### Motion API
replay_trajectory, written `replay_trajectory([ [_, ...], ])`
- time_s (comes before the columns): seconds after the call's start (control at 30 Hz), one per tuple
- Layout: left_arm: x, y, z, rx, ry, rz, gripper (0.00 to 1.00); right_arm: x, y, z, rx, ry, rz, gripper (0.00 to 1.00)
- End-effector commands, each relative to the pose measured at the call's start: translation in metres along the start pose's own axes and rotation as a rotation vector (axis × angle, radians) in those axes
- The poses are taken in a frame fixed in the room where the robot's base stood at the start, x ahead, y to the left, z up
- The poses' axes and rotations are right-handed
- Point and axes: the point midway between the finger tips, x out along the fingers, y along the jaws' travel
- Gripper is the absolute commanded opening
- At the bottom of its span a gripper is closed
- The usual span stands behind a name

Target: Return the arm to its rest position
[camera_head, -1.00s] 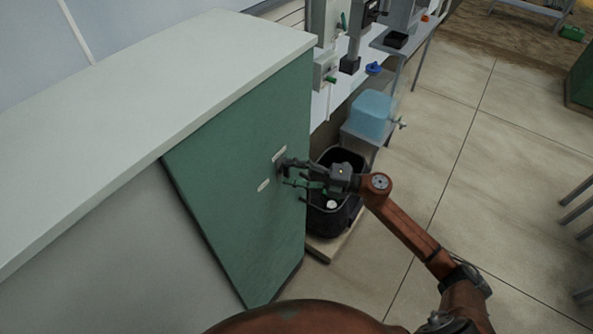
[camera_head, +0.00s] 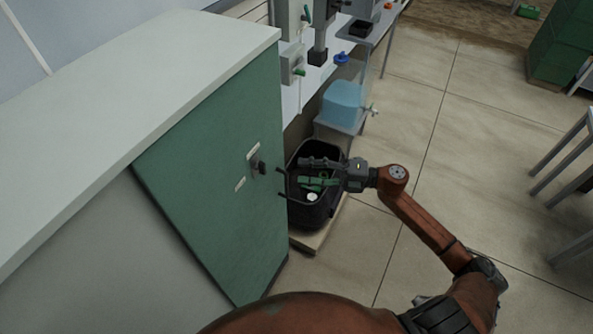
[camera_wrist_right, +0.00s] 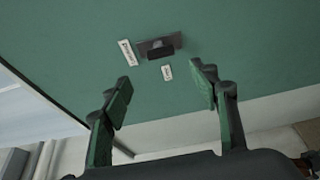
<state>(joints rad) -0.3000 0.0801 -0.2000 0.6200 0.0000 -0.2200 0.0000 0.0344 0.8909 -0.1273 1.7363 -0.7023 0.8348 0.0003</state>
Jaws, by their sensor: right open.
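My right gripper (camera_head: 300,174) is open and empty in the head view, a little to the right of the green cabinet panel (camera_head: 225,185). The panel carries a dark switch or knob (camera_head: 259,168) and two white labels. In the right wrist view, my open fingers (camera_wrist_right: 160,95) show at either side, with nothing between them. The dark switch (camera_wrist_right: 160,46) is ahead of them on the green panel, clear of the fingertips. My right arm reaches in from the lower right of the head view. My left gripper is not in view.
A black bin (camera_head: 312,212) stands on a low pallet beneath my right gripper. A blue container (camera_head: 343,103) with a tap sits behind it. A grey bench (camera_head: 381,30) runs along the back. The tiled floor (camera_head: 440,180) at right is mostly open.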

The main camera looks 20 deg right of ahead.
Motion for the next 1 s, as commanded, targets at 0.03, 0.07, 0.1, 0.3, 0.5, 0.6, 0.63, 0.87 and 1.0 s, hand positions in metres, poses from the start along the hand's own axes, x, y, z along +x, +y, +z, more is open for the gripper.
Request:
replay_trajectory([
  [0.03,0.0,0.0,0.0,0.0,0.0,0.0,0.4,-0.001,0.0,0.0,0.0,0.0,0.0,0.55],
  [0.07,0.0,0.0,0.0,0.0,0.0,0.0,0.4,-0.001,0.0,0.0,0.0,0.0,0.0,0.55],
  [0.1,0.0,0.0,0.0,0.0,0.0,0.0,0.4,-0.001,0.0,0.0,0.0,0.0,0.0,0.55],
  [0.3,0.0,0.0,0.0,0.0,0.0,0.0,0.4,-0.001,0.0,0.0,0.0,0.0,0.0,0.55],
  [0.5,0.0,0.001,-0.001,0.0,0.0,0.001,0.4,-0.001,-0.001,0.0,0.001,-0.001,0.0,0.55],
  [0.6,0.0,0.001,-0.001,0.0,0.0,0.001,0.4,-0.004,-0.008,0.008,0.027,-0.029,0.006,0.55],
  [0.63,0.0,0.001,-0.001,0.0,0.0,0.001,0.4,-0.006,-0.014,0.014,0.046,-0.049,0.011,0.55],
  [0.87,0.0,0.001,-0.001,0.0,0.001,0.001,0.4,-0.05,-0.116,0.089,0.335,-0.366,0.066,0.55],
  [1.0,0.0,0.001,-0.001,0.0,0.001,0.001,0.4,-0.09,-0.207,0.116,0.533,-0.58,0.074,0.55],
])
